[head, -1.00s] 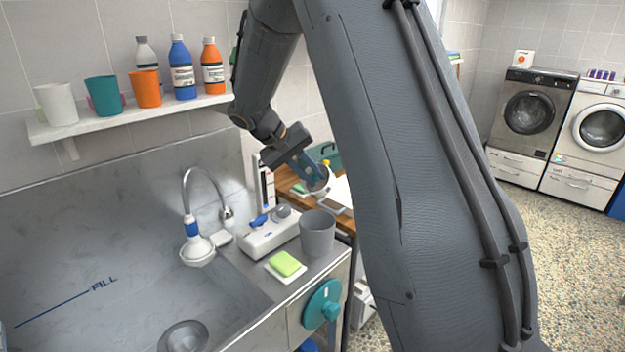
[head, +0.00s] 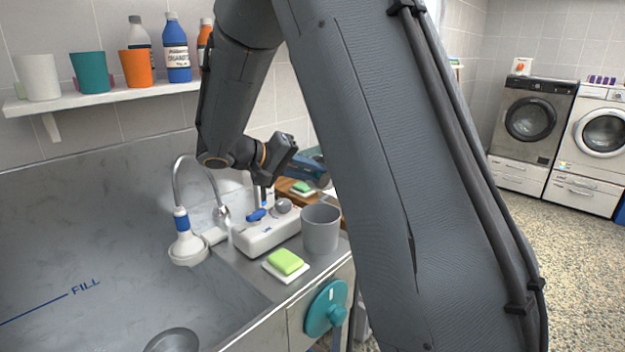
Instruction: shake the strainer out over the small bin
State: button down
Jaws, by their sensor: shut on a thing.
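The small bin (head: 320,232) is a grey open-topped cup shape standing upright on the counter at the sink's right end.
A white box with a blue lever (head: 266,234) stands left of the bin. A green sponge (head: 286,261) lies on a white dish in front. The sink (head: 110,245) has a showerhead (head: 187,246). Cups and bottles line the shelf (head: 110,97). A teal disc (head: 325,308) projects from the counter front.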

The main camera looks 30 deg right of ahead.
aim_at(325, 177)
jog(key=shift+w+d+f+m+t+h+b, duration=0.15)
jog(key=shift+f+h+b, duration=0.4)
jog(key=shift+b, duration=1)
jog(key=shift+s+a+f+m+t+h+b, duration=0.1)
jog(key=shift+f+h+b, duration=0.1)
jog(key=shift+h+b, duration=1.05)
jog(key=shift+w+d+f+m+t+h+b, duration=0.15)
jog(key=shift+f+h+b, duration=0.2)
jog(key=shift+b, duration=1.55)
jog(key=h+b, duration=0.1)
jog(key=b, duration=0.2)
jog(key=f+m+h+b, duration=0.1)
jog(key=h+b, duration=0.1)
jog(key=b, duration=0.1)
jog(key=shift+d+b, duration=0.15)
jog(key=shift+b, duration=0.2)
jog(key=shift+h, duration=0.25)
jog(key=shift+s+r+p, duration=0.1)
jog(key=shift+r+p, duration=0.45)
jog(key=shift+r, duration=1)
jog(key=shift+f, duration=0.1)
notch_tip(325, 177, down, 3)
jog(key=b, duration=0.3)
